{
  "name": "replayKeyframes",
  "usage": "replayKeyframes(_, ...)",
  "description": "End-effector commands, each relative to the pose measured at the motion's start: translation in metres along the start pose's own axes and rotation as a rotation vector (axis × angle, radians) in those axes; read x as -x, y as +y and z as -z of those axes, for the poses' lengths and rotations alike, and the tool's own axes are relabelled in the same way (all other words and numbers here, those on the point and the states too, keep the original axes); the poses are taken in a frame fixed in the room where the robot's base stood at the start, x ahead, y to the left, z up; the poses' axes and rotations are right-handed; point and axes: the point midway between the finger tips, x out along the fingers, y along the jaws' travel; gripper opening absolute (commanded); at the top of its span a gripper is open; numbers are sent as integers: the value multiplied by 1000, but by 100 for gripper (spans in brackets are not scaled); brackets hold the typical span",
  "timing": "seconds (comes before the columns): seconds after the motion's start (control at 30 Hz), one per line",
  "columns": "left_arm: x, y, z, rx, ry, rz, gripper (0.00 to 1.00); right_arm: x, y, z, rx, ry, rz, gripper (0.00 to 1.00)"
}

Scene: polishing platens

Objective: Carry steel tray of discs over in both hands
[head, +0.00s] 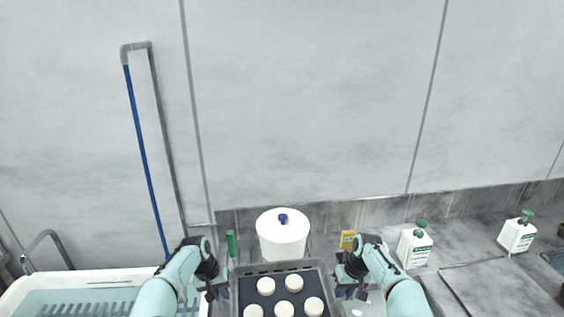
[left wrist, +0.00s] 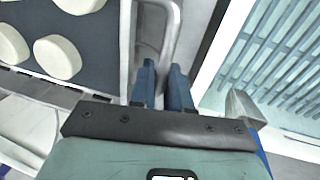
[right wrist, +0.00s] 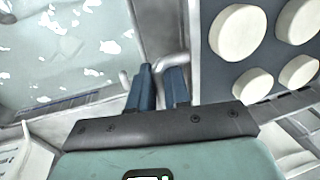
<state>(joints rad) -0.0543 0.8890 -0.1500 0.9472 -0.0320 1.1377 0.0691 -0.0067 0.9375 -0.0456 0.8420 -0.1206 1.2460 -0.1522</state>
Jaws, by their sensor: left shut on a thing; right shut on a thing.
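The steel tray (head: 280,266) is at the bottom centre of the head view, its front part cut off by the frame. Several round cream discs (head: 294,282) lie flat on its dark lining. My left gripper (head: 217,284) is at the tray's left side. In the left wrist view its fingers (left wrist: 162,68) are shut on the tray's bent-rod handle (left wrist: 172,30). My right gripper (head: 347,282) is at the right side. In the right wrist view its fingers (right wrist: 160,70) are shut on the other handle (right wrist: 183,58).
A white tub with a blue knob (head: 283,236) stands just behind the tray. A green object (head: 231,243) and a yellow one (head: 347,240) flank it. Two green-capped bottles (head: 414,247) (head: 517,234) stand right. A white basin with a slatted rack (head: 95,285) is left. A wall closes the back.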

Motion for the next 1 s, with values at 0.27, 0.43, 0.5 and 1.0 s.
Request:
replayKeyframes(0.27, 4, 1, 9, 0, 5, 0, 0, 4, 1, 9, -1, 6, -1, 0)
replayKeyframes(0.43, 6, 1, 10, 0, 6, 0, 0, 6, 1, 9, 0, 5, -1, 0)
replayKeyframes(0.5, 7, 2, 9, 0, 6, 0, 0, 8, 1, 9, 0, 5, -1, 0)
replayKeyframes(1.0, 46, 6, -15, 0, 8, -1, 0, 45, -10, -16, 0, 7, -2, 0)
